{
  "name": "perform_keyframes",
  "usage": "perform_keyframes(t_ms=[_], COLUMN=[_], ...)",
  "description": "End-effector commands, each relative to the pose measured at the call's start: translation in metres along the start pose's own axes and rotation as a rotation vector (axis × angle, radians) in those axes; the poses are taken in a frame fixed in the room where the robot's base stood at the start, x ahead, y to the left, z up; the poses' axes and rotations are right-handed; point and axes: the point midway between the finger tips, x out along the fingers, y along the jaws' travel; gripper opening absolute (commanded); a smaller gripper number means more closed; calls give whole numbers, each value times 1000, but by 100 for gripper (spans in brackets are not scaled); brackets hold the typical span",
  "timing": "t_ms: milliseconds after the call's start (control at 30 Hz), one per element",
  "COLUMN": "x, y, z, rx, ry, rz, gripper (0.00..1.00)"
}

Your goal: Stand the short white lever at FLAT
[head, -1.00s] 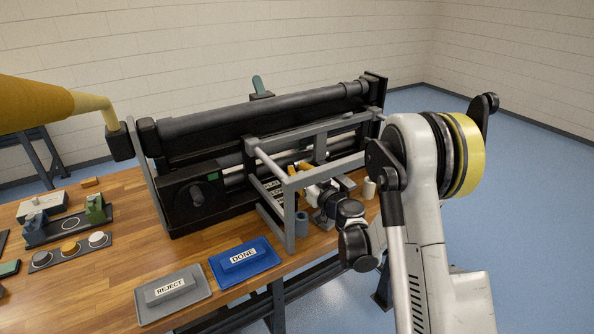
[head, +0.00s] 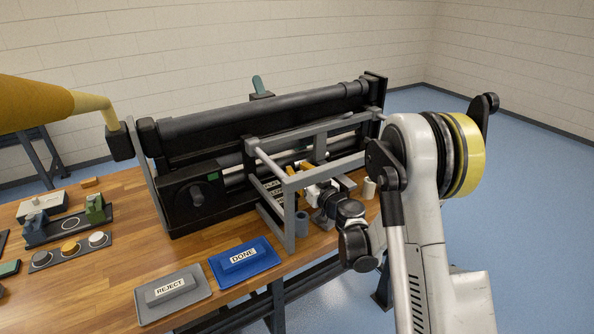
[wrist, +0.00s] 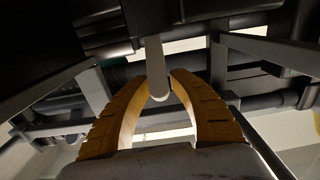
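In the wrist view a short pale lever (wrist: 158,75) hangs between the yellow fingers of my gripper (wrist: 160,82), its rounded end close to me. The fingertips curve in on both sides and appear to pinch the lever near its end. In the head view my gripper (head: 309,168) reaches inside the grey frame at the front of the black roller press (head: 200,190). The lever is hidden there behind the frame and my wrist. White labels with dark lettering (head: 272,188) show behind the frame, partly covered, so I cannot read the lever's position.
Grey frame bars (head: 290,215) surround my gripper closely. A small grey cylinder (head: 302,224) and a pale one (head: 369,188) stand by the frame. Buttons (head: 70,248) sit at left.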

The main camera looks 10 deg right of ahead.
Motion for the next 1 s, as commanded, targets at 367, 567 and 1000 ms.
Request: perform_keyframes(t_ms=[367,567,1000], x=[-2,-30,-76], y=[0,1,0], z=[0,0,0], rx=[1,0,0], ry=[0,0,0], rz=[0,2,0], gripper=[43,43,43])
